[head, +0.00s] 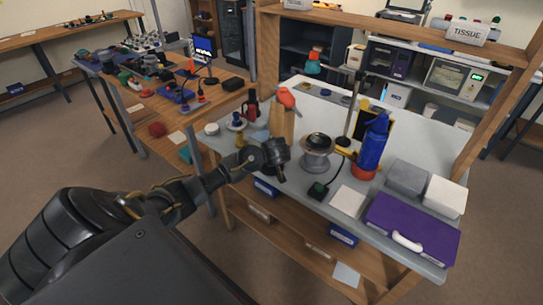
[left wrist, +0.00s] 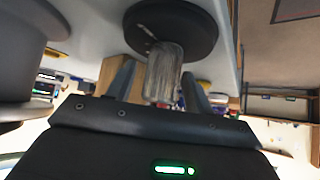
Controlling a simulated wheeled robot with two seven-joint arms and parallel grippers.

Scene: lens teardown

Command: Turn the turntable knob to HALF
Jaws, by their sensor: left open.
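The turntable (head: 318,150) is a grey, flanged pedestal with a dark round top, standing on the pale workbench in the head view. Part of a grey flanged body, apparently the turntable, fills the left of the left wrist view (left wrist: 28,50). The knob (left wrist: 164,72) is a grey ridged cylinder on a black round disc in the left wrist view. My left gripper (left wrist: 160,85) is open, with one finger on each side of the knob; contact cannot be told. In the head view my left gripper (head: 270,160) is left of the turntable and hides the knob. No HALF mark is readable.
A blue bottle (head: 373,142) stands right of the turntable. A small black box with a green top (head: 318,190) and a white pad (head: 348,201) lie in front. A purple case (head: 411,229) occupies the front right.

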